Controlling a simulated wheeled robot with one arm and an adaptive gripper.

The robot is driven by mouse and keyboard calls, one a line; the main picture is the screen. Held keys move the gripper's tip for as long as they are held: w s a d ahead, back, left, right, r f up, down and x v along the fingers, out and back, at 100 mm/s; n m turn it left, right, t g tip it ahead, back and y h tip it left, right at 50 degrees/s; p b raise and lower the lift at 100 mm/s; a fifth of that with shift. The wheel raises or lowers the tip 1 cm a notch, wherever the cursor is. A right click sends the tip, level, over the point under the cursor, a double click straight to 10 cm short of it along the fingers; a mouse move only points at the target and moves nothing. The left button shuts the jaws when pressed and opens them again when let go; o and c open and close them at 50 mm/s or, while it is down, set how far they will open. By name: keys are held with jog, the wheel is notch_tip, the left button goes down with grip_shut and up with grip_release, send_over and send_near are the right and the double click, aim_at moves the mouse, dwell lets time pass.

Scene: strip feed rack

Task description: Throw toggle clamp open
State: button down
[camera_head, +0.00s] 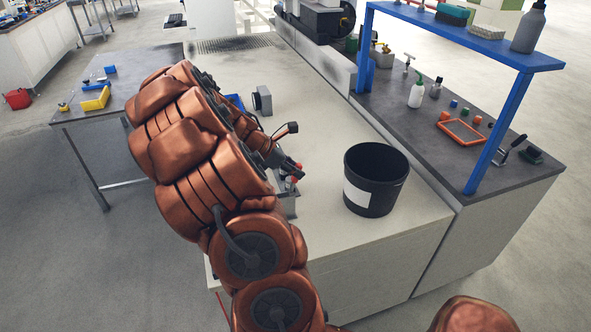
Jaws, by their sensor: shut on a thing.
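The toggle clamp (289,204) stands on the pale bench top, just beyond my copper-coloured arm. I see a grey metal upright and small red parts near its top; its lower left side is hidden by the arm. My gripper (291,172) is at the top of the clamp, shut on its red handle. The fingers are small and partly covered by my own wrist, so the exact grip and the angle of the handle are hard to make out.
A black bin (376,178) with a white label stands right of the clamp. A grey block-like device (262,100) and a blue tray (234,103) lie behind. A blue shelf frame (497,130) rises over the dark right counter. Bench surface between clamp and bin is clear.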

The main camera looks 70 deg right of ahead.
jog(key=shift+w+a+f, duration=0.1)
jog(key=shift+a+f, duration=0.05)
jog(key=shift+f, duration=0.05)
jog(key=c, duration=1.4)
grip_release()
jog(key=shift+o, duration=0.8)
jog(key=shift+w+a, duration=0.1)
jog(key=shift+w, duration=0.05)
jog(key=shift+o, duration=1.2)
jog(key=shift+r, duration=0.15)
jog(key=v, duration=1.1)
jog(key=shift+r, duration=0.35)
jog(key=shift+w+a, duration=0.1)
jog(key=shift+w, duration=0.05)
